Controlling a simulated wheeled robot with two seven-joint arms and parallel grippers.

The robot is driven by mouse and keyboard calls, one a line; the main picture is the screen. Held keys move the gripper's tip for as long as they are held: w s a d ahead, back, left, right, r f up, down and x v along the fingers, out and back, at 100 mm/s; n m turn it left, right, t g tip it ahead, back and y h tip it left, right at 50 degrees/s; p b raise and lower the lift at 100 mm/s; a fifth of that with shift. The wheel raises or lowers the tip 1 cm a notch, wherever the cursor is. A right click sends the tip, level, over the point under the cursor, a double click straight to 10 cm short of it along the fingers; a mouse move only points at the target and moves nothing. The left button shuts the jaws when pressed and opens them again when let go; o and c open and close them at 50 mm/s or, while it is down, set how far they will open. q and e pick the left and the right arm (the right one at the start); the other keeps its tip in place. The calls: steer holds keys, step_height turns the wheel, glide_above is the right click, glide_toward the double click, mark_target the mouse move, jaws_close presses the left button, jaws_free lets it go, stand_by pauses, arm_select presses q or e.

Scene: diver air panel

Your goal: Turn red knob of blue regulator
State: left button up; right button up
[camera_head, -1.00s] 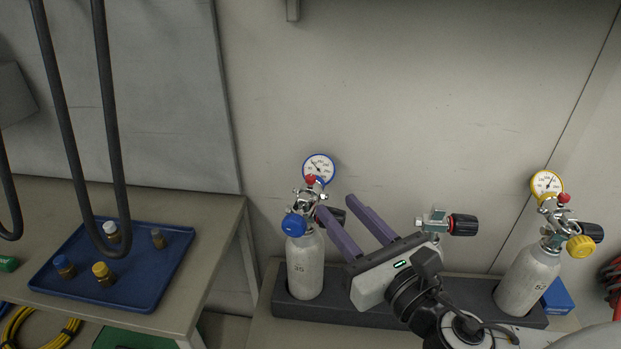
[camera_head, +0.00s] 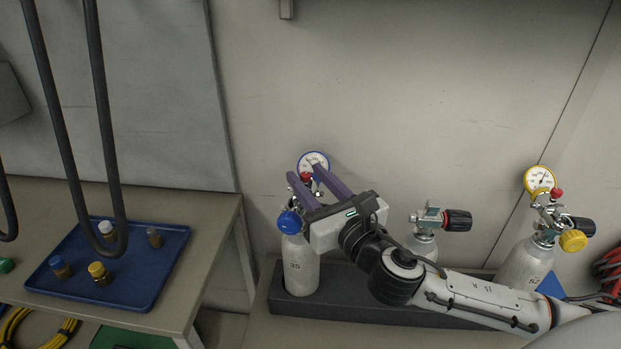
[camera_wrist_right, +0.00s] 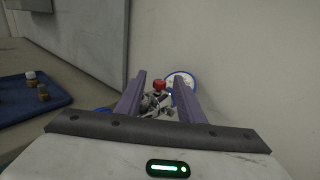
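The blue regulator's gauge (camera_head: 313,160) has a blue rim and sits at the top of the left cylinder (camera_head: 300,266). Its red knob (camera_head: 306,177) is a small red cap just below the gauge. A larger blue knob (camera_head: 289,222) is on its left side. My right gripper (camera_head: 308,172) is open, with its purple fingers reaching toward the red knob. In the right wrist view the red knob (camera_wrist_right: 159,85) shows between the two fingers, beyond their tips, with the gauge (camera_wrist_right: 181,82) behind the right finger. The gripper hides part of the regulator body. My left gripper is not in view.
A middle cylinder with a black-knobbed valve (camera_head: 457,220) and a right cylinder with a yellow gauge (camera_head: 539,180) share the dark rack (camera_head: 345,303). A blue tray (camera_head: 150,285) with several small fittings lies on the left table. The wall is close behind.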

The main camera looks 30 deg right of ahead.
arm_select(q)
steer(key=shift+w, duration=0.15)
arm_select(e)
jaws_close()
steer(key=shift+d+n+y, duration=0.1)
steer(key=shift+n+y, duration=0.2)
